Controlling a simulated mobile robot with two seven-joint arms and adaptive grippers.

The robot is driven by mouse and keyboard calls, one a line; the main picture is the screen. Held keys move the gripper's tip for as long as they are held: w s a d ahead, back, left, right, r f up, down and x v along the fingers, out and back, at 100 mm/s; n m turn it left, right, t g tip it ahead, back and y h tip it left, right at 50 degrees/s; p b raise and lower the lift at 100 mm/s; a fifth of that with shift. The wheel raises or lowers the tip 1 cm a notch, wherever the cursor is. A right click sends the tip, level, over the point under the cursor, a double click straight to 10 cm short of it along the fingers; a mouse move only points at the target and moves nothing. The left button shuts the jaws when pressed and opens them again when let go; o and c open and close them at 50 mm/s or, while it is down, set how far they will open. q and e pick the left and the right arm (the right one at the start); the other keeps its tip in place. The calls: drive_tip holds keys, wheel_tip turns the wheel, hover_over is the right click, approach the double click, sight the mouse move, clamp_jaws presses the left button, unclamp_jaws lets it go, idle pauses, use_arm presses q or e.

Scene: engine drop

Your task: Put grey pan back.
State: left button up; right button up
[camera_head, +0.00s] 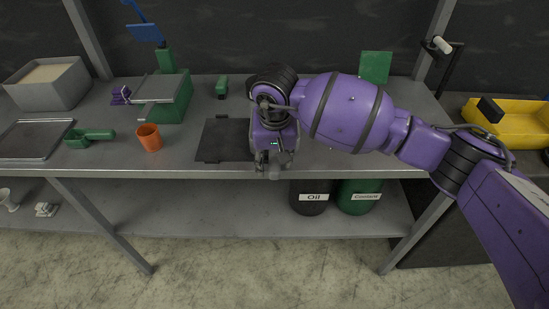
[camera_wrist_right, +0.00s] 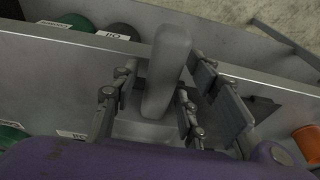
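My right gripper (camera_head: 268,160) points down at the front edge of the workbench (camera_head: 190,158), just right of a dark square plate (camera_head: 222,140). In the right wrist view, a smooth grey handle-like piece (camera_wrist_right: 166,70) stands between the two fingers (camera_wrist_right: 160,95). It looks like part of the grey pan, whose body I cannot make out behind the gripper and arm. A small gap seems to show on the left finger's side, and I cannot tell whether the fingers press on it. My left gripper is not in view.
An orange cup (camera_head: 149,137), green scoop (camera_head: 90,138), metal tray (camera_head: 35,139) and grey box (camera_head: 48,82) are on the left. Oil (camera_head: 311,205) and coolant (camera_head: 357,205) bins stand below. A yellow bin (camera_head: 515,125) is at right.

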wheel_tip(320, 180, up, 12)
drive_tip(key=s, duration=0.2)
idle(0.5)
drive_tip(key=shift+s+f, duration=0.1)
